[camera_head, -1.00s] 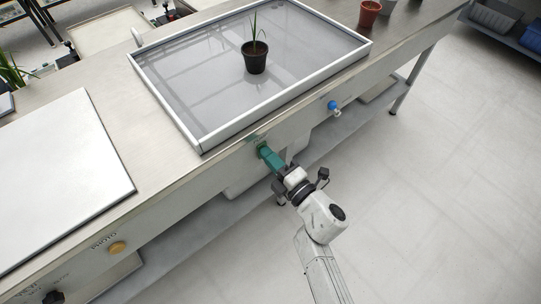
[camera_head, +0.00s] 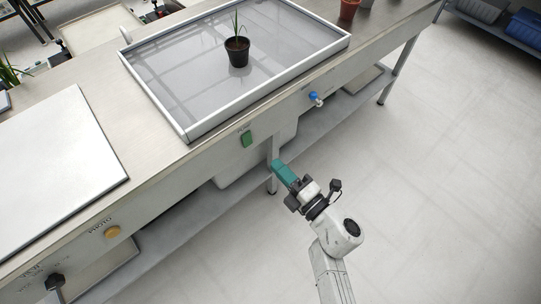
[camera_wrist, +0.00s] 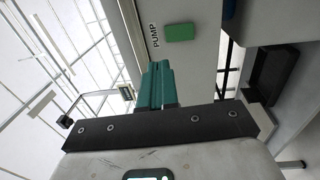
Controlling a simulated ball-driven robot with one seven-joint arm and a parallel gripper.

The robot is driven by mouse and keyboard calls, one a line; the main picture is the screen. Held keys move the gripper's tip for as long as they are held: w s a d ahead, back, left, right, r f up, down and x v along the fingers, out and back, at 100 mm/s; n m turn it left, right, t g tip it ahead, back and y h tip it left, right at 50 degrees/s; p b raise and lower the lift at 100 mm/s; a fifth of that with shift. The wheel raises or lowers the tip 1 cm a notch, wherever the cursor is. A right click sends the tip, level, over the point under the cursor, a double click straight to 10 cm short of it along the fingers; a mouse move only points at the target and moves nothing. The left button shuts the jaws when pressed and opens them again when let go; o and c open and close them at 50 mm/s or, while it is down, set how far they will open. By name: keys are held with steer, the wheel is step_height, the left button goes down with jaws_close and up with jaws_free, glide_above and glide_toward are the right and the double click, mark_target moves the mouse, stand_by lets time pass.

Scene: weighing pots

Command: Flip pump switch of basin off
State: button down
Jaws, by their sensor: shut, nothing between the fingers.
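The pump switch is a green rocker (camera_head: 247,139) on the front panel of the bench, below the near edge of the basin (camera_head: 190,134). In the wrist view the green switch (camera_wrist: 180,32) sits beside the label "PUMP". I cannot tell from these views which way the rocker is tilted. My gripper (camera_head: 277,166), with teal fingers, is shut and empty. It is apart from the switch, out in front of the panel and to the lower right of it. The teal fingers also show in the wrist view (camera_wrist: 156,68), pressed together.
A blue-handled tap (camera_head: 314,97) sticks out of the panel to the right. A yellow PHOTO button (camera_head: 112,232) and a dark knob (camera_head: 54,281) are to the left. A potted plant (camera_head: 237,52) stands in the basin.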

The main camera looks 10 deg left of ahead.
steer(key=shift+r+p+v, duration=0.15)
steer(key=shift+v, duration=0.65)
steer(key=shift+r+p+v, duration=0.15)
steer(key=shift+v, duration=0.65)
steer(key=shift+a, duration=0.1)
